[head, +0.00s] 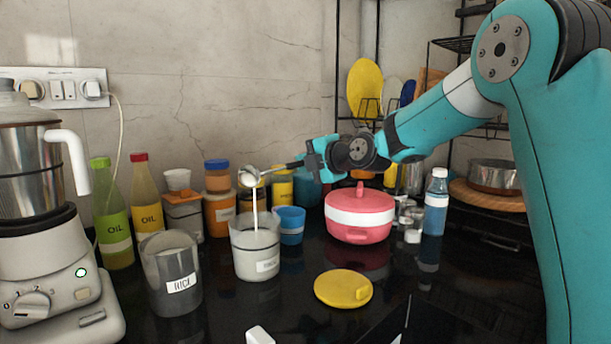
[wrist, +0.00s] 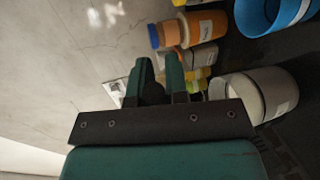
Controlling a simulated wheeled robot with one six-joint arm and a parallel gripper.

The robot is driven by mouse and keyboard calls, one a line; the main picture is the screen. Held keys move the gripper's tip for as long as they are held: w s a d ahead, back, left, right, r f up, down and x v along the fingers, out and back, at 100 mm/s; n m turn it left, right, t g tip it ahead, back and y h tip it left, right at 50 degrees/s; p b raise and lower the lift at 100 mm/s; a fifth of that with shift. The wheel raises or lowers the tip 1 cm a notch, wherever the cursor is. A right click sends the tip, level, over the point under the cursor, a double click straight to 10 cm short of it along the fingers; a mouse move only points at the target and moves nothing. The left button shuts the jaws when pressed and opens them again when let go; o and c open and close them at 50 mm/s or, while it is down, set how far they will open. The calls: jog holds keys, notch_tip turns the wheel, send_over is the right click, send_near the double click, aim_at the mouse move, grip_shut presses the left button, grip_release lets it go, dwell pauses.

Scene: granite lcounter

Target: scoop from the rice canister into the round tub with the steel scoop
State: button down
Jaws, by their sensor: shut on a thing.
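My gripper (head: 312,158) is shut on the dark handle of the steel scoop (head: 249,177), high above the counter. The scoop's bowl is tilted over a white round tub (head: 257,262), whose label I cannot read. A thin white stream falls from the bowl into the tub's open top. The grey see-through rice canister (head: 173,268), labelled RICE, stands open to the left of the tub; its fill level is unclear. In the wrist view my fingers (wrist: 160,75) are close together, the scoop's bowl does not show clearly, and the tub (wrist: 245,98) is at right.
A blue cup (head: 291,224) stands just right of the tub. Behind are jars and oil bottles (head: 146,190). A pink casserole (head: 360,214) stands further right, a yellow lid (head: 343,289) lies in front, and a mixer (head: 42,210) is at far left.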

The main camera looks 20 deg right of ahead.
jog(key=shift+s+d+f+t+y+b, duration=0.15)
jog(key=shift+t+b, duration=0.35)
jog(key=shift+b, duration=1.45)
jog(key=shift+s+a+f+t+y+b, duration=0.15)
jog(key=shift+t+b, duration=0.35)
jog(key=shift+b, duration=1.5)
jog(key=shift+s+d+f+t+y+b, duration=0.2)
jog(key=shift+t+b, duration=0.3)
jog(key=shift+b, duration=1.45)
jog(key=t+b, duration=0.1)
jog(key=b, duration=0.3)
jog(key=t+b, duration=0.1)
jog(key=b, duration=0.3)
jog(key=shift+s+f+y, duration=0.25)
jog(key=shift+f+y, duration=0.1)
jog(key=shift+y, duration=0.05)
jog(key=shift+r, duration=0.3)
